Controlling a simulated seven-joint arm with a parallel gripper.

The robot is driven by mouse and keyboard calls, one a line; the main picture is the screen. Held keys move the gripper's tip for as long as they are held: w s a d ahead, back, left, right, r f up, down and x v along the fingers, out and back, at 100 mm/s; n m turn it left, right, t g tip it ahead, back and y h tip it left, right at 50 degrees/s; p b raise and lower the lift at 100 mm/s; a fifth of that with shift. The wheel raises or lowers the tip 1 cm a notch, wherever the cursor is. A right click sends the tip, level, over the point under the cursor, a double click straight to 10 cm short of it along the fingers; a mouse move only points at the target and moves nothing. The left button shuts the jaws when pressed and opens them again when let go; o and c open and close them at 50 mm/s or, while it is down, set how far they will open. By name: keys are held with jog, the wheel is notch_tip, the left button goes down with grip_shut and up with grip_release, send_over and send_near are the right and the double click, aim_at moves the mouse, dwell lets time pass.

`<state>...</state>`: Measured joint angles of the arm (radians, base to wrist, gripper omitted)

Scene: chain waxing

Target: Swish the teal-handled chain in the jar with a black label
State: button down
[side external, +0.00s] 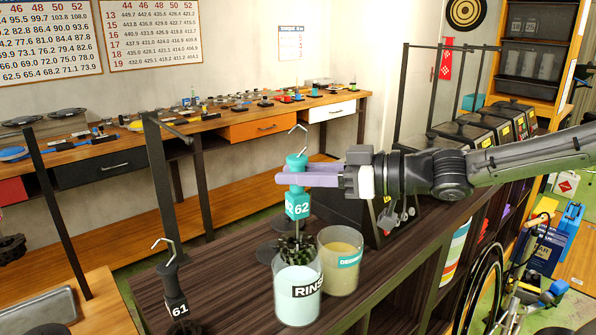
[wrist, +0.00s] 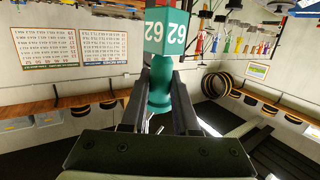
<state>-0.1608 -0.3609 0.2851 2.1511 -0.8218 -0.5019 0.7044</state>
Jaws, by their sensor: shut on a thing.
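My gripper (side external: 298,178) is shut on the teal handle (side external: 296,163) of the chain, which carries a teal tag (side external: 298,206) marked 62 and has a metal hook on top. In the wrist view the teal handle (wrist: 160,88) stands between my two fingers (wrist: 160,105). The dark chain (side external: 296,246) hangs below the tag, its bunched links at the mouth of the jar with a black label (side external: 300,312) reading RINS. The lower part of the chain is hidden in that jar, which holds pale, milky liquid.
A second jar (side external: 342,272) with tan liquid and a teal label stands close behind and right of the first. A black-handled holder marked 61 (side external: 176,300) stands at the left, near a dark upright post (side external: 160,190). Black machines (side external: 480,135) stand at the back right.

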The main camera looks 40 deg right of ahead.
aim_at(312, 244)
dwell(0.3)
jog(key=shift+f, duration=6.5)
